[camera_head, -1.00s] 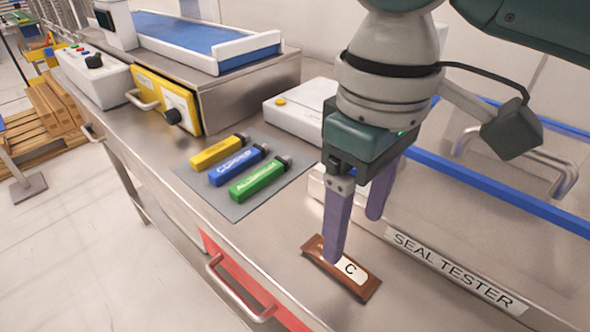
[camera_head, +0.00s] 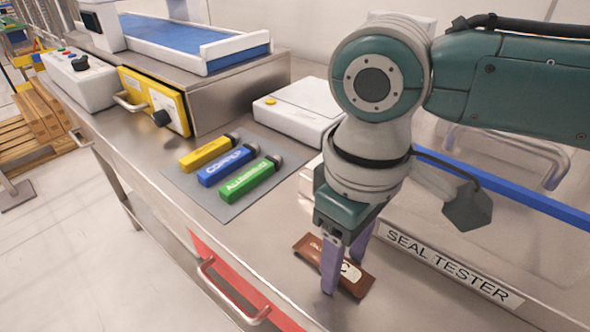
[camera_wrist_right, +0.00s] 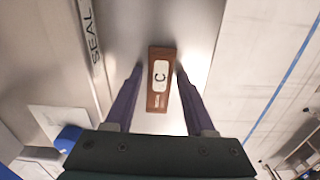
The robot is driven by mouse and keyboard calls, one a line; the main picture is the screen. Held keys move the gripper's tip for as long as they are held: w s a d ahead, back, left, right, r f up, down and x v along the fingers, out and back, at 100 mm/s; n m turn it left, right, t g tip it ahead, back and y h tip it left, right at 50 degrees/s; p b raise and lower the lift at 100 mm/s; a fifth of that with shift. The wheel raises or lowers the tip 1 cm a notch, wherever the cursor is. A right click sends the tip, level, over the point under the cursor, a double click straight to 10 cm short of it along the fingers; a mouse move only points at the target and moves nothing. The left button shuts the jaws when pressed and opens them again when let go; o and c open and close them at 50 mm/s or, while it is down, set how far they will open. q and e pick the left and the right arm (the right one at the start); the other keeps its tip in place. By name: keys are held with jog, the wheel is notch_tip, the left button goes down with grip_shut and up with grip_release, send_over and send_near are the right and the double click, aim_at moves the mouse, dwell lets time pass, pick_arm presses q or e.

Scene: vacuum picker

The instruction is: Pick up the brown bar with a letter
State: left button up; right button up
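The brown bar (camera_head: 309,247) with a white label and the letter C lies flat on the steel bench, in front of the "SEAL TESTER" plate. In the right wrist view the bar (camera_wrist_right: 157,99) lies between the two purple fingers of my right gripper (camera_wrist_right: 158,82), with a gap on each side. In the head view my right gripper (camera_head: 346,262) points down over the bar, its fingers on either side and partly hiding it. It is open and holds nothing. My left gripper is in neither view.
A grey mat (camera_head: 230,210) holds yellow (camera_head: 207,153), blue (camera_head: 226,166) and green (camera_head: 249,178) blocks to the left. A white device (camera_head: 300,108) stands behind. The seal tester (camera_head: 450,263) with its blue bar (camera_head: 500,198) is close on the right. The bench's front edge is near.

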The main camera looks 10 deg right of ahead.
grip_shut()
dwell(0.4)
